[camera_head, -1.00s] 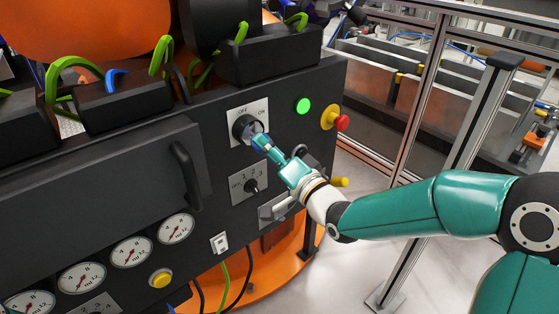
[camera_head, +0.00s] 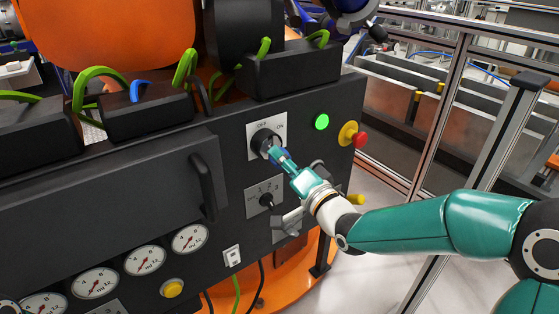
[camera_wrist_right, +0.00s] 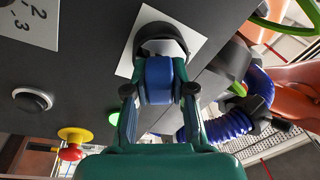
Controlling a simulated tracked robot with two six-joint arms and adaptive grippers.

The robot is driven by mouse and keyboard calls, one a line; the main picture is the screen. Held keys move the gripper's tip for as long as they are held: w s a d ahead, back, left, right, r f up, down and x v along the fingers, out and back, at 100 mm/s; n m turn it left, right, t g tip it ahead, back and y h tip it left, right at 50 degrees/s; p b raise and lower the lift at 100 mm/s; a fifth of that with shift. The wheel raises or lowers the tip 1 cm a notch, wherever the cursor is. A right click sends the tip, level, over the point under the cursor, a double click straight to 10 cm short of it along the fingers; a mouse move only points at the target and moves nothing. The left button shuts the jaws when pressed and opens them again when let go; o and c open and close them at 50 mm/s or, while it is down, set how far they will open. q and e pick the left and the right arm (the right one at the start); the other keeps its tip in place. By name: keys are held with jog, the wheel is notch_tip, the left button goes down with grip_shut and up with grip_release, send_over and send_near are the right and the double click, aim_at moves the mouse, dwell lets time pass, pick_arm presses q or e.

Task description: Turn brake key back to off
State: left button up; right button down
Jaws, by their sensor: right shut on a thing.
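The brake key switch (camera_head: 266,141) is a round black knob on a white plate (camera_head: 254,127) marked OFF and ON, on the dark front panel. My right gripper (camera_head: 279,155) is at the switch, its arm coming in from the right. In the right wrist view the fingers (camera_wrist_right: 160,92) are closed on either side of the blue key (camera_wrist_right: 159,80), which sits against the black knob (camera_wrist_right: 160,40). The fingers partly cover the key in the head view, and I cannot read its exact angle. My left gripper is not in view.
Below the switch are a numbered selector knob (camera_head: 266,200) and a grey lever (camera_head: 289,220). A green lamp (camera_head: 321,121) and a red-and-yellow stop button (camera_head: 359,140) are to the right. A black handle (camera_head: 203,187) juts out to the left. A metal fence post (camera_head: 490,135) stands at the right.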

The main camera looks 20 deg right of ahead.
jog(key=shift+d+f+n+y+b, duration=0.15)
jog(key=shift+n+y+b, duration=0.15)
jog(key=shift+n+b, duration=1.1)
jog(key=shift+w+n+g+b, duration=0.1)
jog(key=shift+n+g+b, duration=0.3)
jog(key=shift+n, duration=0.8)
jog(key=shift+d, duration=0.1)
